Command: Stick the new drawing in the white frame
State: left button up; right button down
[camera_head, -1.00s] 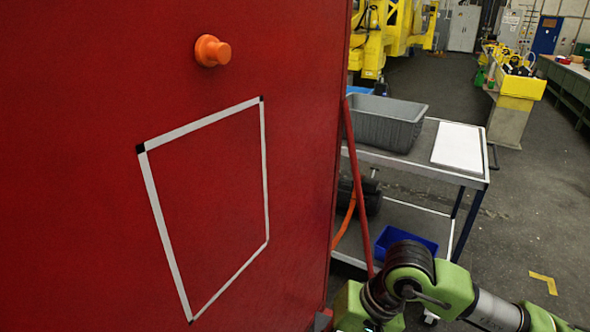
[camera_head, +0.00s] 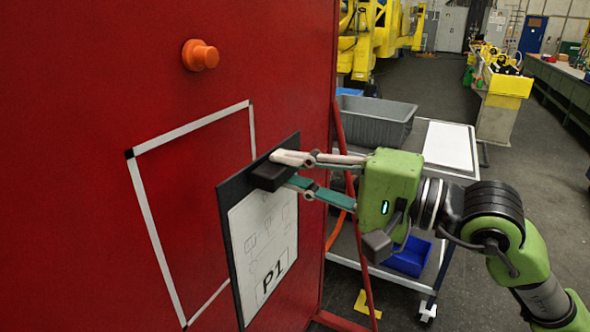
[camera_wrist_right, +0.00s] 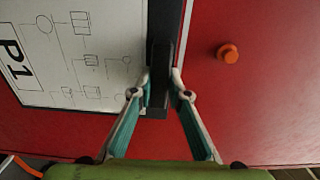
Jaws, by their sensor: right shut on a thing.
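The white frame (camera_head: 150,215) is a taped outline with dark corners on the red panel. The new drawing (camera_head: 262,240) is a white sheet marked P1 on a dark board, held upright in front of the frame's right part and hiding some of it. My right gripper (camera_head: 275,168) is shut on the dark block at the board's top edge. In the right wrist view the fingertips (camera_wrist_right: 161,82) pinch this block, with the drawing (camera_wrist_right: 75,50) to its left. I cannot tell whether the board touches the panel. My left gripper is not in view.
An orange knob (camera_head: 200,55) sticks out of the red panel (camera_head: 90,80) above the frame. A cart to the right carries a grey bin (camera_head: 375,122) and a white sheet (camera_head: 448,146), with a blue bin (camera_head: 408,258) on its lower shelf. A red slanted bar stands beside the panel.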

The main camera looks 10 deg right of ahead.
aim_at(256, 160)
jog(key=p+x, duration=0.2)
jog(key=x, duration=0.1)
jog(key=p+x, duration=0.2)
jog(key=x, duration=0.1)
jog(key=shift+r, duration=0.2)
jog(key=x, duration=0.4)
jog(key=shift+a+f, duration=0.15)
jog(key=shift+f, duration=0.05)
jog(key=shift+w+a+b, duration=0.15)
jog(key=shift+b, duration=0.15)
jog(key=shift+w+a, duration=0.1)
dwell(0.8)
jog(key=c, duration=1.8)
grip_release()
jog(key=shift+c, duration=0.2)
